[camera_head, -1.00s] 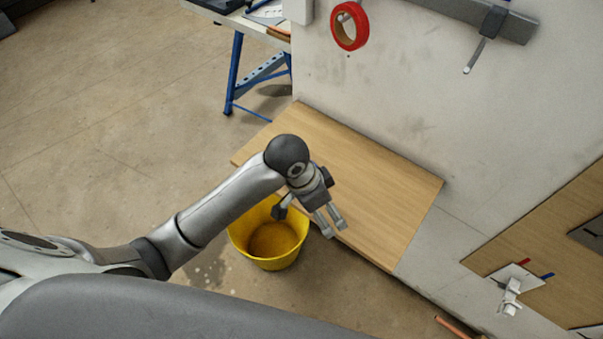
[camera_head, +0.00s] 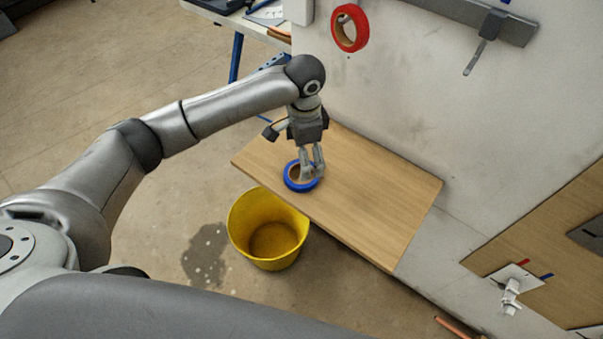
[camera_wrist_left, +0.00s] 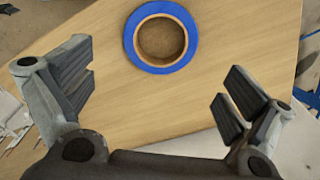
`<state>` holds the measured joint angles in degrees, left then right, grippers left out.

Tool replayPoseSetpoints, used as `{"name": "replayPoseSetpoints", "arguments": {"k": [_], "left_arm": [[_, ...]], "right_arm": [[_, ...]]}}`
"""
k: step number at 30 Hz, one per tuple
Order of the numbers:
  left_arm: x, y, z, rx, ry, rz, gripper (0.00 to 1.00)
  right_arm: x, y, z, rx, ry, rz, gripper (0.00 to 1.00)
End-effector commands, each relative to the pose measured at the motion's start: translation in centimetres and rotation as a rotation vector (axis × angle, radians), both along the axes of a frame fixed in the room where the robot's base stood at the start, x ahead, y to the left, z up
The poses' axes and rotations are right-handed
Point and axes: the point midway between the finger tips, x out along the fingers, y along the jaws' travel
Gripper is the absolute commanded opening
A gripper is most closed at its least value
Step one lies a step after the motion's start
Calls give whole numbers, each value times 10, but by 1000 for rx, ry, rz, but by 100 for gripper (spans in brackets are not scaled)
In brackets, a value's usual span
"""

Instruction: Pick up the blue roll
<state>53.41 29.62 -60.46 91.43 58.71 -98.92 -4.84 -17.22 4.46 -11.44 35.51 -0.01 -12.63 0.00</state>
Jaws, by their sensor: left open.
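The blue roll (camera_head: 290,181) lies flat on the wooden shelf (camera_head: 370,200), near its left front edge. It is a ring of blue tape with a brown core. My left gripper (camera_head: 312,174) is above the shelf at the roll's right side and hides part of it in the head view. In the left wrist view the roll (camera_wrist_left: 133,36) lies at the top centre, beyond the open, empty fingers (camera_wrist_left: 155,90) and not between them. I cannot tell the gripper's exact height above the roll. My right gripper is not in view.
A yellow bucket (camera_head: 240,232) stands on the floor below the shelf's front edge. A red roll (camera_head: 336,37) hangs on the wall (camera_head: 390,100) behind. A white valve (camera_head: 510,297) is on a wooden panel at right. The shelf's right half is clear.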

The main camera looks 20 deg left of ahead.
Motion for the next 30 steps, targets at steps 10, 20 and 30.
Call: {"name": "replayPoseSetpoints", "arguments": {"k": [10,20,30], "left_arm": [[-3,3,-34,1,2,0,100],[-3,5,-68,0,-4,-1,100],[-3,5,-68,0,-4,-1,79]], "right_arm": [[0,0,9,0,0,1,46],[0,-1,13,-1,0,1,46],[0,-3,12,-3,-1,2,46]]}}
